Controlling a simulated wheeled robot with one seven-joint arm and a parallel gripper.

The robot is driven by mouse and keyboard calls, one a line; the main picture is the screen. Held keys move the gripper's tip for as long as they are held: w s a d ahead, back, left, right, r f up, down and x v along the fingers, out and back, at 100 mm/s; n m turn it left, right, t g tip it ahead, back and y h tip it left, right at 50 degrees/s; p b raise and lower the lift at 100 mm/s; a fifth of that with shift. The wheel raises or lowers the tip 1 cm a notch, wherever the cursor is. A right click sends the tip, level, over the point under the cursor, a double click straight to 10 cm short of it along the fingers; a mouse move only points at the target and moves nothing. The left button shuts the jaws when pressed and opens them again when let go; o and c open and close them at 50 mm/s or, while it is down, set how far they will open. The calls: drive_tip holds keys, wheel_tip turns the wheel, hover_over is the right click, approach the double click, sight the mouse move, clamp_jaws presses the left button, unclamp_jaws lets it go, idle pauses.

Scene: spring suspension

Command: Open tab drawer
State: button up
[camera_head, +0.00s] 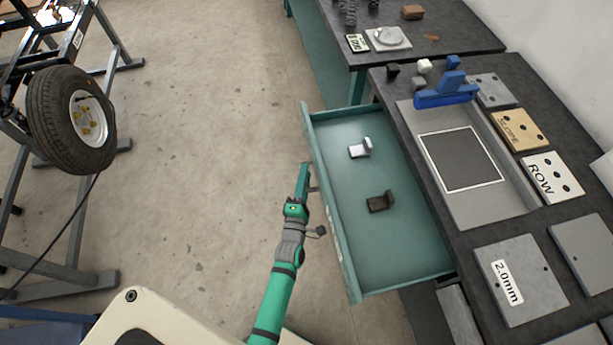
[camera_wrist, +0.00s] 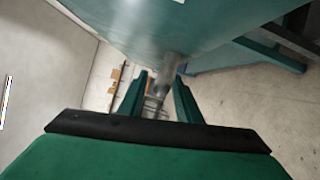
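The teal tab drawer (camera_head: 405,262) is pulled well out from the left side of the dark workbench in the head view. A white tab (camera_head: 360,149) and a dark tab (camera_head: 381,202) lie apart on its floor. My green gripper (camera_head: 305,172) is at the outside of the drawer's front panel, by the grey handle (camera_head: 314,189). In the wrist view my gripper's fingers (camera_wrist: 159,85) are apart, with the grey handle (camera_wrist: 168,70) between them near the tips. A gap shows on the handle's left, so the fingers do not look closed on it.
The workbench (camera_head: 395,76) carries a blue tool (camera_head: 447,90), a framed recess and several labelled plates. A wheel (camera_head: 70,120) on a metal frame stands at the left. The concrete floor between frame and drawer is clear.

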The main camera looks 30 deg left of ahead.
drive_tip(key=v, duration=1)
drive_tip(key=shift+s, duration=0.25)
drive_tip(key=shift+s+f, duration=0.1)
drive_tip(key=shift+d, duration=0.1)
drive_tip(key=s+d+r+m+h, duration=0.2)
drive_tip(key=s+d+r+m, duration=0.2)
drive_tip(key=s+d+m, duration=0.3)
drive_tip(key=s+d+r+m+g+h, duration=0.1)
drive_tip(key=s+d+r+m+h, duration=0.1)
drive_tip(key=s+d+r+m, duration=0.2)
drive_tip(key=s+d+r+m+g+h, duration=0.1)
drive_tip(key=s+d+r+m, duration=0.4)
drive_tip(key=s+d+m, duration=0.5)
drive_tip(key=s+m, duration=0.1)
drive_tip(key=m, duration=0.1)
drive_tip(key=shift+d+m+h, duration=0.2)
drive_tip(key=shift+m+h, duration=0.1)
drive_tip(key=shift+h, duration=0.1)
drive_tip(key=shift+w+r, duration=0.1)
drive_tip(key=shift+w, duration=0.05)
drive_tip(key=shift+a, duration=0.1)
